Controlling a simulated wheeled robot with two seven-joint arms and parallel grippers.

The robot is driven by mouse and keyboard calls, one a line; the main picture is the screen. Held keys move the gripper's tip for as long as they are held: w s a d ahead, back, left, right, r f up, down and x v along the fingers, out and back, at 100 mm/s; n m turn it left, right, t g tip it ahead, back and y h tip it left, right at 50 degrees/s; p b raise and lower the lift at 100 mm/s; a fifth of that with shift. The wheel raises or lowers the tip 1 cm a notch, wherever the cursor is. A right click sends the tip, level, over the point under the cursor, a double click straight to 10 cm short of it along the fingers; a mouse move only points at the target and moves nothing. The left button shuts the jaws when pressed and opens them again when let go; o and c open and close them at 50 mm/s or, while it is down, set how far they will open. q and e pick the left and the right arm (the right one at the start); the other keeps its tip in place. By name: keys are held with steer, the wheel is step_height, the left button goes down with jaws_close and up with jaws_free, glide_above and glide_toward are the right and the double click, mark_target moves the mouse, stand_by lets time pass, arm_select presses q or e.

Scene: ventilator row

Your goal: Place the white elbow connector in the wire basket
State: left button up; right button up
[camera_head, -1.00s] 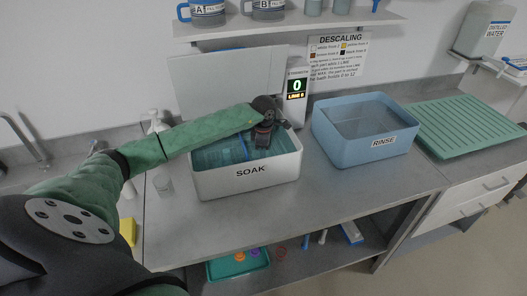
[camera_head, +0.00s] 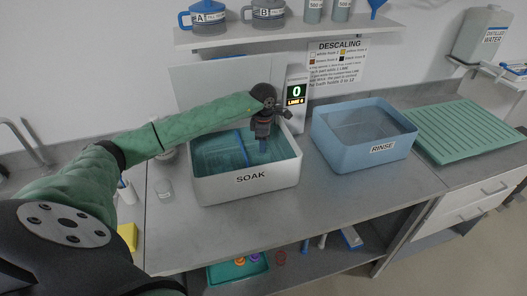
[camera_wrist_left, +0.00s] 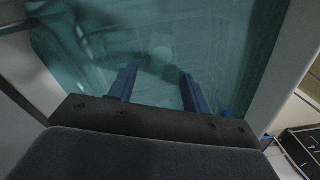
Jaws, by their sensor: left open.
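My left gripper (camera_head: 263,147) is over the right part of the white SOAK tub (camera_head: 245,187), pointing down. In the left wrist view its two blue fingers (camera_wrist_left: 160,80) are apart with nothing held between them. Beyond the fingertips a small pale rounded shape (camera_wrist_left: 162,53) shows dimly in the teal liquid; I cannot tell whether it is the white elbow connector. Faint grid lines (camera_wrist_left: 225,55) in the liquid look like the wire basket. A blue bar (camera_head: 242,148) crosses the tub. My right gripper is not in view.
The blue RINSE tub (camera_head: 345,150) stands right of the SOAK tub, with a green ribbed drain tray (camera_head: 468,130) further right. A display panel (camera_head: 296,92) stands behind the SOAK tub. The front counter is clear.

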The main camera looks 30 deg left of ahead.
arm_select(q)
step_height(320, 180, up, 4)
steer(key=shift+r, duration=0.55)
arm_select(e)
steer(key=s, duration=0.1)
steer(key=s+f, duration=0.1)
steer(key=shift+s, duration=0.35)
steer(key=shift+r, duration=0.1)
